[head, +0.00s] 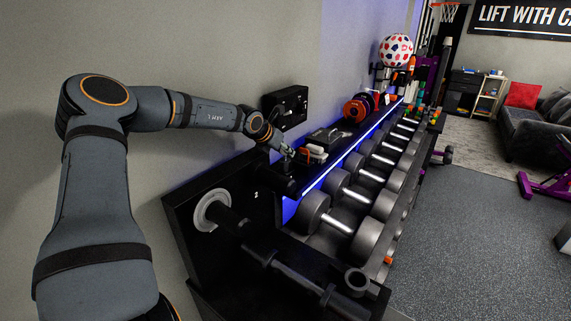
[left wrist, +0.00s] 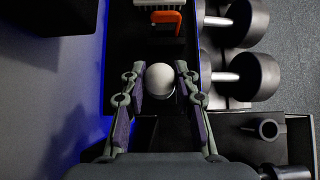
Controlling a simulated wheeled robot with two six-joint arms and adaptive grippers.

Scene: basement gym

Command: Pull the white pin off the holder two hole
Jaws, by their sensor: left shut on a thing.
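The white pin shows in the left wrist view as a pale round top (left wrist: 160,78) between the two fingers. My left gripper (left wrist: 158,70) is shut on it, one finger on each side. In the head view my left gripper (head: 286,152) reaches down over the near end of the black rack shelf, above a small black block (head: 284,186) that may be the holder. The pin is too small to make out there. The pin's lower part and the holder's holes are hidden, so I cannot tell whether the pin sits in a hole. My right gripper is not in view.
An orange-handled brush (left wrist: 168,17) lies just beyond the fingers. A black wall box (head: 286,107) is close behind my left wrist. Dumbbells (head: 338,222) line the rack below to the right. A bar holder (head: 350,283) sticks out in front. Open floor lies right.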

